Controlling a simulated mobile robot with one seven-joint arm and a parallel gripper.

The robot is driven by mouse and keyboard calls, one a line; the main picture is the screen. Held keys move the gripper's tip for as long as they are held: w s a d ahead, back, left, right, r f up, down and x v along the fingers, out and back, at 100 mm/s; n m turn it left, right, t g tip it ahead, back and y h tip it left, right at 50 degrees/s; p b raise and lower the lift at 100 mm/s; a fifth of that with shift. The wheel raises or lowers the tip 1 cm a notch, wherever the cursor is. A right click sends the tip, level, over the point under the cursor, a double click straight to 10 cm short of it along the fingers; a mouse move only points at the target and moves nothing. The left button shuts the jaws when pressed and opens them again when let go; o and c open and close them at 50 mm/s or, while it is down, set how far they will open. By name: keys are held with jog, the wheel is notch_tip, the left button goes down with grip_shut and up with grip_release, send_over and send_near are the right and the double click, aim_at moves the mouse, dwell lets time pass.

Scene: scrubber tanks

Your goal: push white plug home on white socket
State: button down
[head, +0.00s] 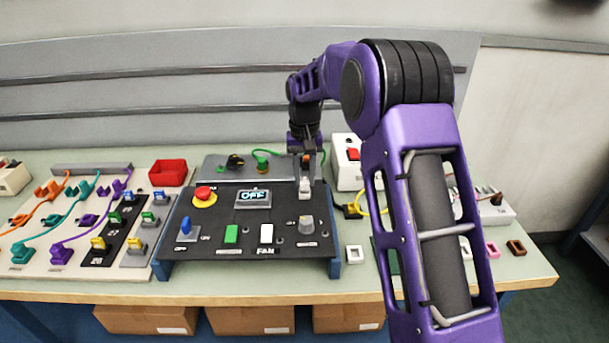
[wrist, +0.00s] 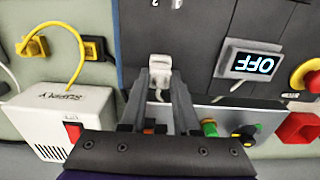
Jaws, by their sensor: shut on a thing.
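My gripper (wrist: 160,78) points down at the back right of the black control panel, with its fingers shut on a white plug (wrist: 159,73). A white cord trails from the plug between the fingers. In the head view my gripper (head: 306,172) stands over a white piece (head: 305,187) at the panel's rear edge. The plug and any white socket under it look like one white shape, so I cannot tell them apart or see whether a gap is left.
The black panel (head: 215,238) carries a red button (head: 204,196), an OFF display (head: 253,196) and switches. A white box with a red switch (wrist: 72,131) and a yellow cord (wrist: 75,50) are close by. A small white square ring (head: 354,254) lies on the table.

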jog(key=shift+f, duration=0.45)
jog(key=c, duration=0.6)
grip_release()
jog(key=shift+o, duration=0.4)
jog(key=o, duration=0.4)
jog(key=shift+o, duration=0.2)
notch_tip(320, 180, up, 3)
jog(key=shift+r+p, duration=0.2)
jog(key=shift+p, duration=0.95)
jog(key=shift+r, duration=2.55)
